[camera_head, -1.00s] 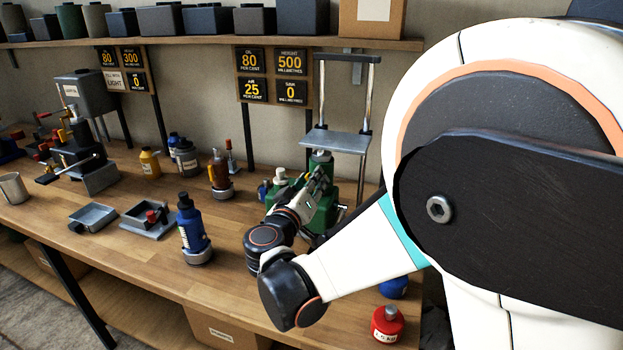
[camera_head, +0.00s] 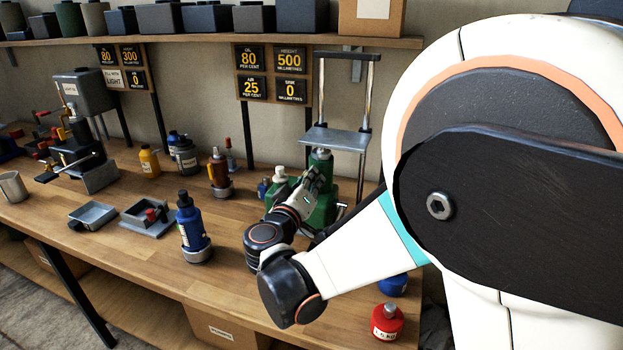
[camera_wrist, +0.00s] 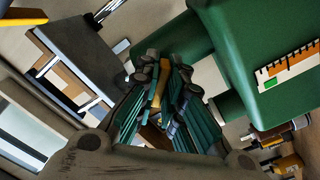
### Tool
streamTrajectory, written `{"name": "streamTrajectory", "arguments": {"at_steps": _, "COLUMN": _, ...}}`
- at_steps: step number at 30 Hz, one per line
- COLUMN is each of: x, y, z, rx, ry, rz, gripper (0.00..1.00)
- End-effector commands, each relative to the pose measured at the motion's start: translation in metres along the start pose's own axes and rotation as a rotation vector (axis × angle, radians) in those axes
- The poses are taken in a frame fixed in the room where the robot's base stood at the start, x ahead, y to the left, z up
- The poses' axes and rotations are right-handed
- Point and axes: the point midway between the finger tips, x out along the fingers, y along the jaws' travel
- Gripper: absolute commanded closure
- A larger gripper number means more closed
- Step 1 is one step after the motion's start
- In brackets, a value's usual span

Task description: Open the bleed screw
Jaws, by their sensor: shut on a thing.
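The green jack body (camera_head: 322,212) stands on the bench at the back right, beneath a grey lift plate (camera_head: 337,139). It fills the upper right of the wrist view (camera_wrist: 245,50). My gripper (camera_head: 318,176) reaches in against the near side of the jack and covers part of it. In the wrist view my gripper's (camera_wrist: 164,82) ribbed fingers are closed together on a small brass-coloured part (camera_wrist: 157,93), which seems to be the bleed screw. The fingers hide most of it, so I cannot tell how far it is turned.
Signs (camera_head: 272,76) behind the jack read oil 80, height 500, air 25 and sink 0. A blue bottle (camera_head: 191,232) stands left of my arm, a red container (camera_head: 387,324) at the front right. Small trays (camera_head: 92,216) lie further left. A shelf (camera_head: 210,43) runs above.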

Motion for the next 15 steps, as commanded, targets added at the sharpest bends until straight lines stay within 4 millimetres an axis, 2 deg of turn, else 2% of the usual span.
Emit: {"name": "streamTrajectory", "arguments": {"at_steps": 15, "x": -0.0003, "y": -0.0005, "z": 0.0002, "rx": -0.326, "ry": 0.000, "rz": -0.001, "gripper": 1.00}}
